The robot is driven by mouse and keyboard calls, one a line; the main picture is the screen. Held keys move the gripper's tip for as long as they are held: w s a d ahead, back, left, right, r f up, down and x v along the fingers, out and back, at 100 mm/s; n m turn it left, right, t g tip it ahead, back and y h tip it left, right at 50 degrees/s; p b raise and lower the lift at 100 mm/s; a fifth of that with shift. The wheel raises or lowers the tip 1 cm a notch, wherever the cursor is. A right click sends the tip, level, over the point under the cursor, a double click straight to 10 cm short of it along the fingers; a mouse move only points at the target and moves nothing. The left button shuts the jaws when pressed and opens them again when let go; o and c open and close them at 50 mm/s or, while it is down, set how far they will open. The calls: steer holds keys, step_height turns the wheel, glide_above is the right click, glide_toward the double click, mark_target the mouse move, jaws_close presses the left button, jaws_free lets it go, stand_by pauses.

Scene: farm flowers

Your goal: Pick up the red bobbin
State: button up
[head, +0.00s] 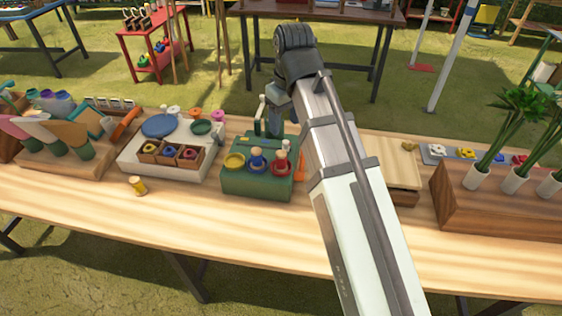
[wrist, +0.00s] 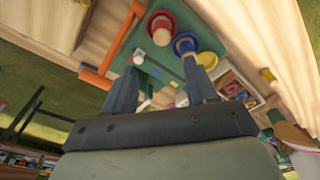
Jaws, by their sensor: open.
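The red bobbin (head: 281,169) is a round red piece with a pale wooden knob in its middle. It sits at the right front of a green box (head: 250,187) on the table. In the wrist view the red bobbin (wrist: 161,17) is at the top, beyond my fingertips. A blue piece (head: 257,162) with a similar knob is to its left; it also shows in the wrist view (wrist: 186,44). My gripper (head: 270,118) is over the back part of the green box. In the wrist view my gripper (wrist: 161,66) is open, with nothing seen held between the fingers.
A yellow dish (head: 234,162) is on the box's left. An orange bar (wrist: 97,77) lies along the box's side. A yellow spool (head: 137,186) stands alone on the table. A white tray (head: 135,168) stands left, a wooden planter (head: 495,215) right. The table's front strip is clear.

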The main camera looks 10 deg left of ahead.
mark_target(281, 153)
steer(key=shift+m, duration=0.4)
steer(key=f, duration=0.8)
steer(key=shift+w+a+f, duration=0.3)
steer(key=shift+a, duration=0.1)
steer(key=shift+a+f, duration=0.15)
steer(key=shift+f, duration=2.5)
steer(key=shift+c, duration=0.2)
steer(key=c, duration=1)
steer(key=shift+r, duration=0.15)
